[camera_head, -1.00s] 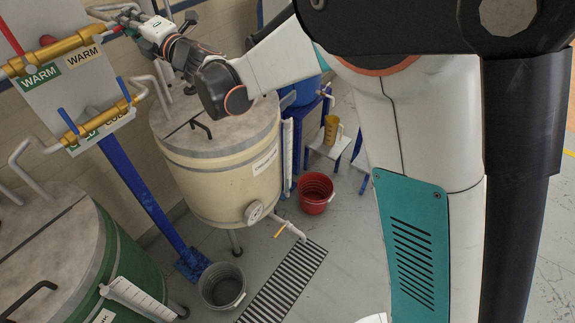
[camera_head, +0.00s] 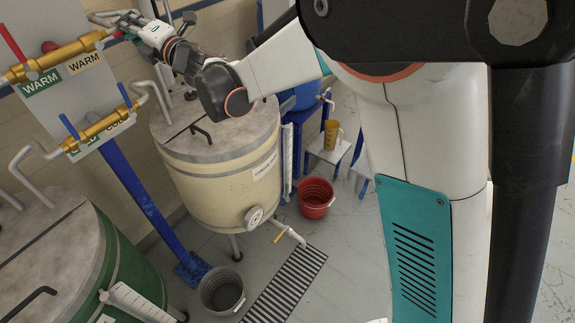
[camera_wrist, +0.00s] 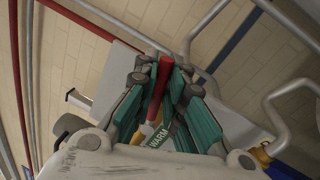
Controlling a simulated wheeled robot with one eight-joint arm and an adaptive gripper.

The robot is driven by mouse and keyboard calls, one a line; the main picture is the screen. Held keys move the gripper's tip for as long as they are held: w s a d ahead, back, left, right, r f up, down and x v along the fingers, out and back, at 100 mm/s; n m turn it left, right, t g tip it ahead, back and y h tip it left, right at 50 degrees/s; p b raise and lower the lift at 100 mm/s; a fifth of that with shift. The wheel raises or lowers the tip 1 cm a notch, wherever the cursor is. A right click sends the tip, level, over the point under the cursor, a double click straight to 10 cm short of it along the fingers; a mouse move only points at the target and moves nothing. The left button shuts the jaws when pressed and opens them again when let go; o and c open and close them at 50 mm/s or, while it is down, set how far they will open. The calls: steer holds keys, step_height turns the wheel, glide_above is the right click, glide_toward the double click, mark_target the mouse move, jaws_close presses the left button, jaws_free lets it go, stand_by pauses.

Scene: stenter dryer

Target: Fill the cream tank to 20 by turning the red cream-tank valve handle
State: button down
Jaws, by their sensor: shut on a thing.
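The cream tank (camera_head: 215,185) stands in the middle of the head view, with a grey lid and a round fitting low on its front. The red cream-tank valve handle (camera_wrist: 158,85) runs between my gripper's teal fingers in the wrist view. My gripper (camera_wrist: 160,95) is shut on it. In the head view my gripper (camera_head: 126,22) is at the upper left, by the right end of the upper brass pipe (camera_head: 70,54). The gripped handle is mostly hidden there. A pale gauge strip (camera_head: 288,160) is at the tank's right side; its reading is too small to tell.
Another red handle (camera_head: 12,42) stands at the upper pipe's left. Blue handles sit on the lower brass pipe (camera_head: 102,126). A green tank (camera_head: 130,258) is at lower left. A grey bucket (camera_head: 222,289), a red bucket (camera_head: 316,198) and a floor grate (camera_head: 285,285) lie around the cream tank.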

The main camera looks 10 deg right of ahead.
steer(key=r+n, duration=0.1)
steer(key=n, duration=0.2)
steer(key=shift+s+a+r+g+p, duration=0.2)
steer(key=shift+r+g+p, duration=0.1)
steer(key=shift+r+p, duration=0.1)
steer(key=shift+s+n, duration=0.1)
steer(key=shift+n, duration=0.2)
steer(key=shift+y, duration=0.3)
steer(key=r+n, duration=0.1)
steer(key=s+a+r+n+g+p, duration=0.1)
steer(key=n, duration=0.1)
steer(key=shift+n, duration=0.3)
steer(key=shift+s+a+n+g, duration=0.15)
steer(key=shift+n+g, duration=0.15)
steer(key=shift+n, duration=0.3)
steer(key=s+a+r+n+p, duration=0.1)
steer(key=n, duration=0.1)
steer(key=shift+s+r+n+p, duration=0.1)
steer(key=shift+r+n+p, duration=0.05)
steer(key=shift+n+p, duration=0.15)
steer(key=shift+s+a+r+n+g, duration=0.15)
steer(key=shift+a+n+g, duration=0.1)
steer(key=shift+n, duration=0.2)
steer(key=shift+s+a+f+n+g, duration=0.15)
steer(key=shift+n+g, duration=0.1)
steer(key=shift+n, duration=0.2)
steer(key=shift+r, duration=0.1)
